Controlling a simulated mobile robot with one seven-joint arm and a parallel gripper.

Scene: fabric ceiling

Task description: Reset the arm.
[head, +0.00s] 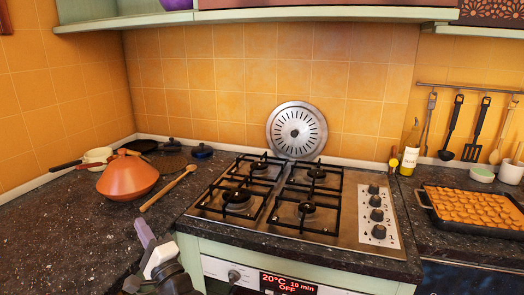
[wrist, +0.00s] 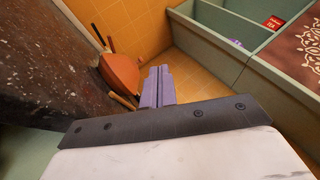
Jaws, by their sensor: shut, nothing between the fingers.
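My gripper (head: 145,234) shows at the lower left of the head view, low by the front edge of the dark counter (head: 60,235). Its purple fingers are together and hold nothing. In the wrist view the shut gripper (wrist: 159,70) points towards the orange tiled wall, with the counter on the left. An orange tagine-like pot (head: 128,177) stands on the counter beyond the gripper, apart from it. The pot also shows in the wrist view (wrist: 119,73), left of the fingers.
A wooden rolling pin or spoon (head: 168,188) lies right of the pot. Pans (head: 98,156) sit behind it. The gas hob (head: 215,208) is to the right, with a bottle (head: 410,153) and a baking tray (head: 432,212) beyond. Shelves (head: 240,16) hang above.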

